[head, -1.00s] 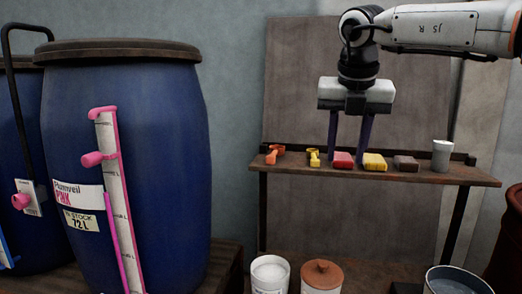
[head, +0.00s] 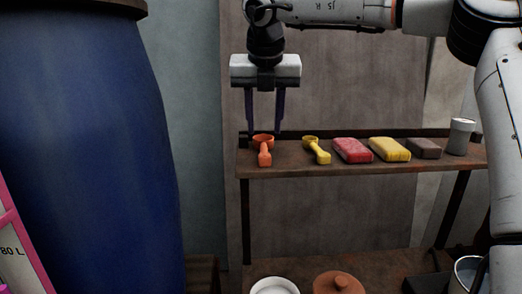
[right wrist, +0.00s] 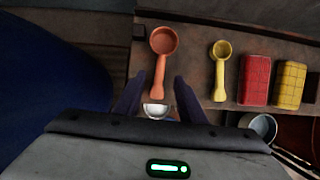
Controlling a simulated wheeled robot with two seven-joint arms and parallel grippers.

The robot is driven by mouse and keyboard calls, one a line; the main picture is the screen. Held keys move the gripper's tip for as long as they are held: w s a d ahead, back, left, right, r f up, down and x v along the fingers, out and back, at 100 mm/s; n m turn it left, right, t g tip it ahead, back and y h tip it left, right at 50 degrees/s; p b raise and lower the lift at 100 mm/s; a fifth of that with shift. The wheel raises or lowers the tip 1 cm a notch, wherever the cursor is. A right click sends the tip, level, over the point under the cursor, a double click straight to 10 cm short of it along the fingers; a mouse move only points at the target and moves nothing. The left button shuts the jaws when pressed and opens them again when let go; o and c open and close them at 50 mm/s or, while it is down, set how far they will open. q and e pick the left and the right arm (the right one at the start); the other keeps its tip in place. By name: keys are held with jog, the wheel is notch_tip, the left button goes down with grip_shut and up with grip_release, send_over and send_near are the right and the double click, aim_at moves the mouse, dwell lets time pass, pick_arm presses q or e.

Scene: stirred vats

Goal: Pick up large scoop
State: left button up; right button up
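The large scoop, orange, (head: 264,155) lies at the left end of the wooden shelf, its bowl toward the back and its handle toward the front. It also shows in the right wrist view (right wrist: 160,65). A smaller yellow scoop (head: 318,150) lies to its right. My right gripper (head: 264,130) is open and empty, pointing down over the orange scoop's bowl end in the head view. In the right wrist view its two dark fingers (right wrist: 158,95) stand apart on either side of the scoop's handle; contact is not seen. My left gripper is not in view.
On the shelf (head: 300,170), right of the scoops, are a red block (head: 352,150), a yellow block (head: 390,149), a brown block (head: 424,148) and a grey cup (head: 461,136). A large blue barrel (head: 90,150) stands at the left. Below are a white tub (head: 274,286) and a terracotta lid (head: 338,283).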

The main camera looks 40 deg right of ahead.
aim_at(264, 147)
jog(key=shift+x, duration=0.95)
jog(key=x, duration=0.1)
jog(key=p+x, duration=0.1)
jog(key=x, duration=0.1)
jog(key=shift+s+f, duration=0.15)
jog(key=shift+f, duration=0.2)
jog(key=shift+d+f, duration=0.15)
jog(key=shift+f, duration=0.25)
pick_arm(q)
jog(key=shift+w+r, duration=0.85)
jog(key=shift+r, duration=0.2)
pick_arm(e)
jog(key=c, duration=0.7)
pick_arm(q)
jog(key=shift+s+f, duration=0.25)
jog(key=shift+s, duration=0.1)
pick_arm(e)
jog(key=shift+r, duration=0.1)
grip_shut()
